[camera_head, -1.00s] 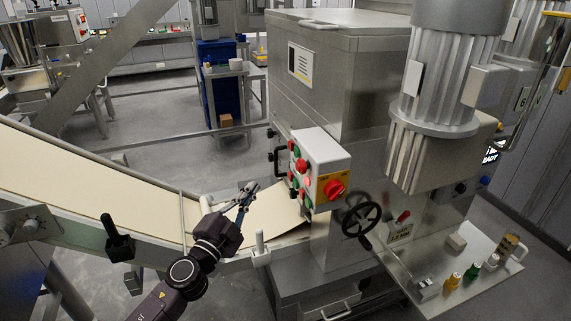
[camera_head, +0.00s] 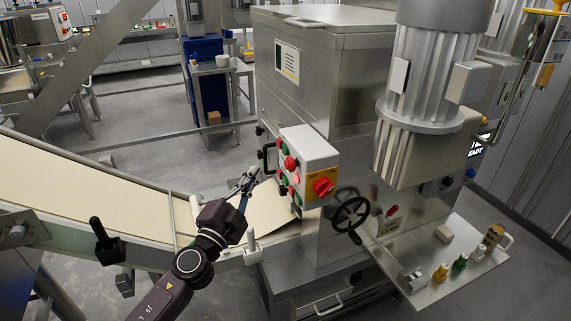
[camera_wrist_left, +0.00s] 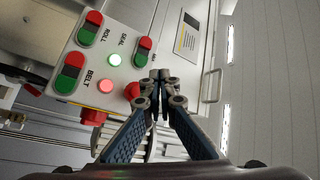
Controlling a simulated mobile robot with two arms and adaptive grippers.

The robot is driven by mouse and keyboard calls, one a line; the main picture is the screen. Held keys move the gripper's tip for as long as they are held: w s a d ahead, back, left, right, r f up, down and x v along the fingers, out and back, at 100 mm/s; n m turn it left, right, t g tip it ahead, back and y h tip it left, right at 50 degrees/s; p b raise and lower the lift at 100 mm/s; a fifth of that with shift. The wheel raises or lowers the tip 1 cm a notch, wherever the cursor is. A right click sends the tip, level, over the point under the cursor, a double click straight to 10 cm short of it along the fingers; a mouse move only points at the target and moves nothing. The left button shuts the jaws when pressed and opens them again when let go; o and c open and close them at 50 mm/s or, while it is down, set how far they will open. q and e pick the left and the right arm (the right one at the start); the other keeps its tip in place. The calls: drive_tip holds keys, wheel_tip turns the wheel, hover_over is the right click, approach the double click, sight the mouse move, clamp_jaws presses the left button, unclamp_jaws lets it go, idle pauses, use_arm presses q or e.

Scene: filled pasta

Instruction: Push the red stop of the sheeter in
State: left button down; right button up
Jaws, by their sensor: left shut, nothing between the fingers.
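The sheeter's control box (camera_head: 309,147) has buttons on its left-facing panel, among them a round red stop (camera_head: 290,163). In the left wrist view a red knob (camera_wrist_left: 132,91), which looks like this stop, sits at the panel's edge, partly behind a finger. My left gripper (camera_head: 251,174) is shut and empty, left of the panel, over the belt's end. In the left wrist view my left gripper (camera_wrist_left: 156,76) has its tips close to the red knob; I cannot tell whether they touch. My right gripper is out of view.
A red rotary switch (camera_head: 323,186) sits on the box's yellow plate. A black handwheel (camera_head: 351,214) and a shelf with small bottles (camera_head: 441,272) are at right. The sloping belt (camera_head: 90,190) runs below my left arm. A black lever (camera_head: 99,232) stands beside it.

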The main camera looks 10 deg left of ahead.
use_arm(q)
drive_tip(key=shift+w+d, duration=0.75)
drive_tip(key=shift+d, duration=0.35)
drive_tip(key=shift+w+d, duration=0.7)
drive_tip(key=shift+d, duration=0.35)
drive_tip(key=shift+w+d, duration=0.2)
drive_tip(key=shift+d, duration=0.15)
drive_tip(key=shift+w+d, duration=0.3)
drive_tip(key=shift+d, duration=0.1)
idle(0.7)
drive_tip(key=shift+s+a, duration=0.55)
drive_tip(key=shift+a, duration=0.2)
drive_tip(key=s+a, duration=0.1)
drive_tip(key=a, duration=0.1)
drive_tip(key=s+a, duration=0.1)
drive_tip(key=a, duration=0.1)
drive_tip(key=shift+s, duration=0.4)
